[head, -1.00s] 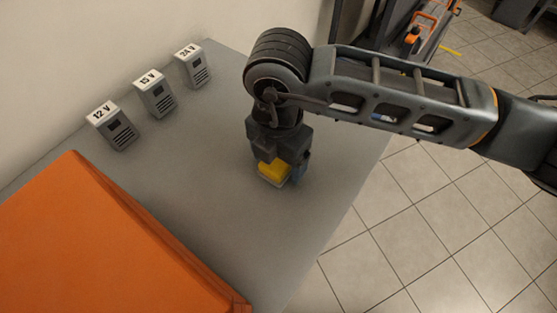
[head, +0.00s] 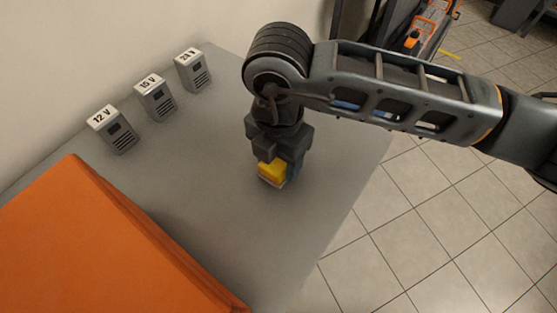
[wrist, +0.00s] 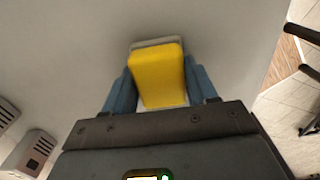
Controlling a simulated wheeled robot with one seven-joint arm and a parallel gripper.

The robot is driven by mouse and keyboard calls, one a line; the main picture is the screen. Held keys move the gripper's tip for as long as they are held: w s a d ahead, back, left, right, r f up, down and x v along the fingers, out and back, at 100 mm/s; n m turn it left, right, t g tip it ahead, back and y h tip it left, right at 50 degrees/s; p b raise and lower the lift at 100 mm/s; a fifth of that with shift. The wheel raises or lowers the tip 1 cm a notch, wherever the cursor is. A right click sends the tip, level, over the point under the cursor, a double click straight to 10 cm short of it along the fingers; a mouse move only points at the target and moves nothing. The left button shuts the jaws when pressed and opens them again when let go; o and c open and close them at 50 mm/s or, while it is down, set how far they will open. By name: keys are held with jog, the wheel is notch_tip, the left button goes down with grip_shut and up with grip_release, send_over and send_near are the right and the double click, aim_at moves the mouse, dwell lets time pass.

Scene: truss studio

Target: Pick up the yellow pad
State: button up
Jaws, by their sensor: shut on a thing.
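The yellow pad (head: 271,172) is a small yellow block with a pale grey layer under it, at the middle of the grey table (head: 215,210). In the wrist view the yellow pad (wrist: 158,78) sits between two blue fingers. My gripper (head: 275,178) points down over the table and is shut on the pad. The same gripper (wrist: 160,90) shows a finger on each side of the pad. I cannot tell whether the pad is touching the table.
Three grey boxes labelled 12 V (head: 113,130), 15 V (head: 155,98) and 24 V (head: 191,70) stand along the wall side. A large orange case (head: 90,245) fills the near left. The table's right edge drops to a tiled floor (head: 430,220).

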notch_tip(320, 180, up, 2)
jog(key=shift+r, duration=0.25)
jog(key=s+d+r, duration=0.2)
jog(key=d+r, duration=0.1)
jog(key=d, duration=0.2)
jog(key=s+d+r+b, duration=0.1)
jog(key=s+d+r, duration=0.1)
jog(key=d+r, duration=0.2)
jog(key=shift+s+d+r, duration=0.15)
jog(key=shift+s+d, duration=0.1)
jog(key=shift+d, duration=0.65)
